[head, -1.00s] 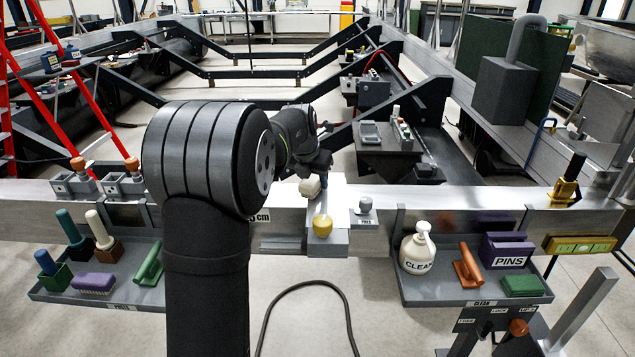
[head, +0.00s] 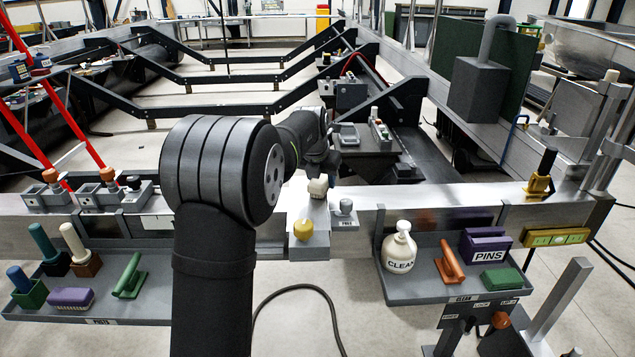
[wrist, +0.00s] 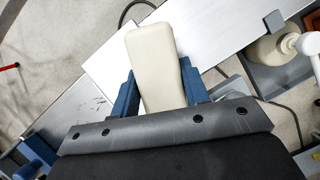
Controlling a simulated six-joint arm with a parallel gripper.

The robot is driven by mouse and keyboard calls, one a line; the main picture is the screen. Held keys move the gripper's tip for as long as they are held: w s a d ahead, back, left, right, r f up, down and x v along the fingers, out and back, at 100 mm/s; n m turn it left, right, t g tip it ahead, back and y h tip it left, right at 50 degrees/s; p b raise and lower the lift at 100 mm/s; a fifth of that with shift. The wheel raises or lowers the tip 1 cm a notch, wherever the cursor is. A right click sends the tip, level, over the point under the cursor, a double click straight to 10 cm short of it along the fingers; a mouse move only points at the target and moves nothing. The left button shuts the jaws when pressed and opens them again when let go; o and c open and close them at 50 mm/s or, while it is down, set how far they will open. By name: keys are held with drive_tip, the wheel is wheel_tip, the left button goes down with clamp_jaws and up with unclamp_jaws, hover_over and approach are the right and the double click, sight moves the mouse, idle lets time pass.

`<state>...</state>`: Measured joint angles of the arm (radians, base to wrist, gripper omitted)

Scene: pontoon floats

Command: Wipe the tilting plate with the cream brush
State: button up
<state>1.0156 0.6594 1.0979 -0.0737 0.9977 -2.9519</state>
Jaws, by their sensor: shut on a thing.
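The cream brush (wrist: 152,45) is held between the blue fingers of my gripper (wrist: 158,72). In the head view the cream brush (head: 318,187) shows as a small block at the end of my arm. It is over the right part of the pale tilting plate (head: 298,200) on the beam. I cannot tell whether its underside touches the plate, as the brush hides that spot. In the wrist view the white plate (wrist: 106,66) shows beside the brush. A yellow knob (head: 303,229) sits at the plate's near end.
A grey knob (head: 346,207) with a label stands just right of the plate. The right tray (head: 425,290) holds a cream CLEAN bottle (head: 399,250), an orange tool, a purple PINS box and a green block. The left tray (head: 40,312) holds several brushes and blocks.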

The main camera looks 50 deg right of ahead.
sight(295, 188)
drive_tip(key=shift+w+a, duration=2.75)
wheel_tip(295, 188, up, 8)
drive_tip(key=shift+s+r, duration=0.1)
drive_tip(key=w+a+f+m+g, duration=0.1)
drive_tip(key=w+a+f+m, duration=0.2)
drive_tip(key=w+a, duration=0.5)
drive_tip(key=w+a+f+m+g, duration=0.2)
drive_tip(key=w+a+m, duration=0.15)
drive_tip(key=a, duration=0.95)
drive_tip(key=w+a+f+m+g, duration=0.1)
drive_tip(key=w+a+f+m, duration=0.25)
drive_tip(key=w+a, duration=0.45)
drive_tip(key=s+a+f+m+g+y, duration=0.15)
drive_tip(key=a+f+m, duration=0.35)
drive_tip(key=a, duration=0.8)
drive_tip(key=s+a+f+m+g+y, duration=0.1)
drive_tip(key=s+a+f+m, duration=0.3)
drive_tip(key=a, duration=0.8)
drive_tip(key=s+f+m, duration=0.1)
drive_tip(key=f, duration=0.1)
drive_tip(key=s+f+m+y, duration=0.1)
drive_tip(key=f, duration=0.1)
drive_tip(key=s+f+m, duration=0.1)
drive_tip(key=f, duration=0.1)
drive_tip(key=shift+s+a+f+m+y, duration=0.25)
drive_tip(key=shift+s+f+m+y, duration=0.05)
drive_tip(key=shift+s+y, duration=0.1)
